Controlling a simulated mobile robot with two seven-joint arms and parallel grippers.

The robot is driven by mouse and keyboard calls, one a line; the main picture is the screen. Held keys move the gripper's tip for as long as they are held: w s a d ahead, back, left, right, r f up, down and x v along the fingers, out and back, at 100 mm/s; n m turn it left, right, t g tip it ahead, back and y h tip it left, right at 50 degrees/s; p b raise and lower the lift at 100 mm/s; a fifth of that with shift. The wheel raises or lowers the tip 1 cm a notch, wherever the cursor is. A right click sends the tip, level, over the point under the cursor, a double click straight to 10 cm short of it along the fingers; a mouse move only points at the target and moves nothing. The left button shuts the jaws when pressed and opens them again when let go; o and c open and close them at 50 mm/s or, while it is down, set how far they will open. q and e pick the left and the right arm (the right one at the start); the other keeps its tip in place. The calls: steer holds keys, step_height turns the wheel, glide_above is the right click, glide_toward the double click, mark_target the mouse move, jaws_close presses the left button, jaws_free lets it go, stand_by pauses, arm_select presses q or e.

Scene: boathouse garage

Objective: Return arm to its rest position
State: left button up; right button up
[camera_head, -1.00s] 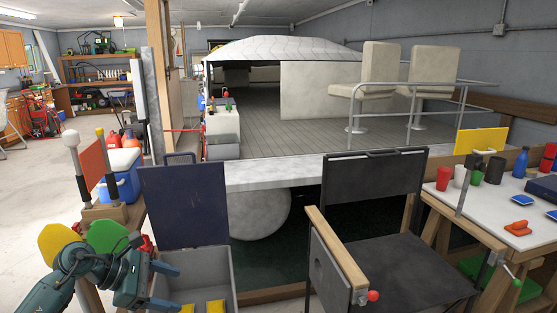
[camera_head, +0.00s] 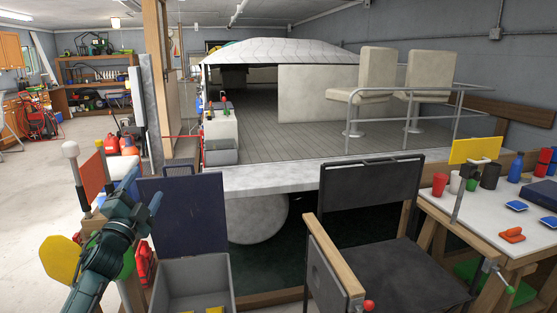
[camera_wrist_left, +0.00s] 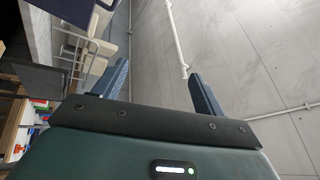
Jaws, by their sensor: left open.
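My left arm comes in from the lower left in the head view. Its dark teal gripper (camera_head: 143,191) is raised and points up and to the right, in front of the blue-lidded box area. Its two blue fingers are apart with nothing between them. In the left wrist view the open fingers (camera_wrist_left: 158,74) stand wide apart against the grey wall and a white pipe. My right gripper is not in view.
A grey bin (camera_head: 194,283) with a raised dark blue lid (camera_head: 186,213) stands close to the left gripper. A black folding chair (camera_head: 400,265) is in the middle. A white worktable (camera_head: 470,213) with cups stands right. Open floor (camera_head: 35,195) lies left.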

arm_select(q)
steer(key=w+a+f+n+g+y, duration=0.1)
steer(key=a+f+n+g+y, duration=0.35)
steer(key=f+n, duration=0.65)
steer(key=s+d+f+g+h, duration=0.2)
steer(key=s+d+f, duration=0.65)
steer(key=f, duration=0.25)
steer(key=s+d+f+g+h, duration=0.1)
steer(key=s+d+f, duration=0.3)
steer(key=s, duration=0.6)
steer(key=s+d+f+g+h, duration=0.1)
steer(key=s+d+f, duration=0.3)
steer(key=s, duration=0.6)
steer(key=s+d+f+n+g+h, duration=0.1)
steer(key=s+d+f+g, duration=0.2)
steer(key=s, duration=0.8)
steer(key=d+f, duration=0.1)
steer(key=d, duration=0.1)
steer(key=shift+d+f, duration=0.3)
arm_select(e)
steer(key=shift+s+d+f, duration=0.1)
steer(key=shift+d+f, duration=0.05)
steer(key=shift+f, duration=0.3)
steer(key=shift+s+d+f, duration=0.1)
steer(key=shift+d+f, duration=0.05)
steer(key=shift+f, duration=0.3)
